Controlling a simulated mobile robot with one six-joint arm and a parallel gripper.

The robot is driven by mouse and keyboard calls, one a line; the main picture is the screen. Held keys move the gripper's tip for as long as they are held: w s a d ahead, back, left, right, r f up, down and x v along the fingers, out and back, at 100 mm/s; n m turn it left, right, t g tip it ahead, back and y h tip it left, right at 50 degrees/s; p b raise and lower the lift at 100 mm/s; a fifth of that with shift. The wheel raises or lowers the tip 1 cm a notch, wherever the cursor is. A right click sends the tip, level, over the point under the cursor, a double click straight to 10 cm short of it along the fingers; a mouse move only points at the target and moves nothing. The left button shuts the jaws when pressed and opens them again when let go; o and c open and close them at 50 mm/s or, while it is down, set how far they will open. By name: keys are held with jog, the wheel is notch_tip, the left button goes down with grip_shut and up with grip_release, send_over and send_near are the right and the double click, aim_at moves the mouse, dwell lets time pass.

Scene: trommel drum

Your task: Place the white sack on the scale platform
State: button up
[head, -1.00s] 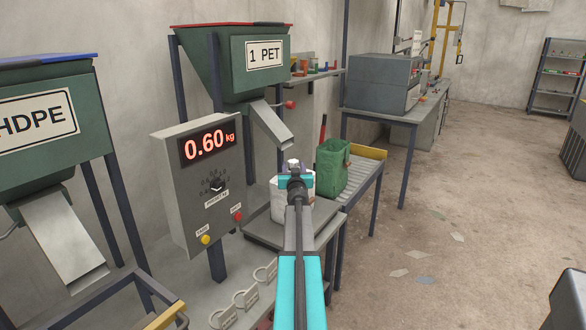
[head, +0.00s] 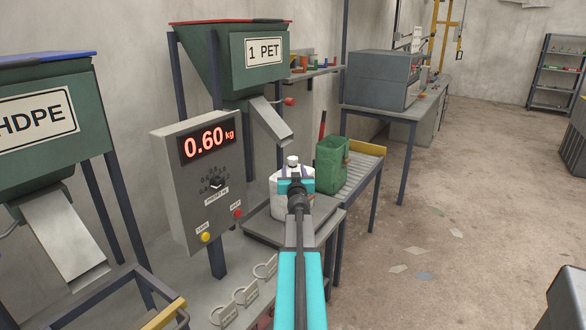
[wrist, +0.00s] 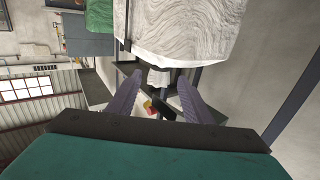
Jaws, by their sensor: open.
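The white sack (head: 304,174) stands on the scale platform (head: 262,222), upright, with a gathered top. It also fills the top middle of the wrist view (wrist: 185,28). The scale display (head: 209,142) reads 0.60 kg. My gripper (head: 294,186) is in front of the sack in the head view and hides part of it. In the wrist view my gripper's two fingers (wrist: 155,98) are spread apart with nothing clamped between them, and the sack is beyond their tips.
A green sack (head: 331,163) stands on a roller table (head: 366,168) behind the scale. A chute (head: 271,121) from the 1 PET hopper (head: 232,62) hangs above the platform. Several tags (head: 245,294) lie on the bench front.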

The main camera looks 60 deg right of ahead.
jog(key=shift+v, duration=2.85)
jog(key=shift+s, duration=0.1)
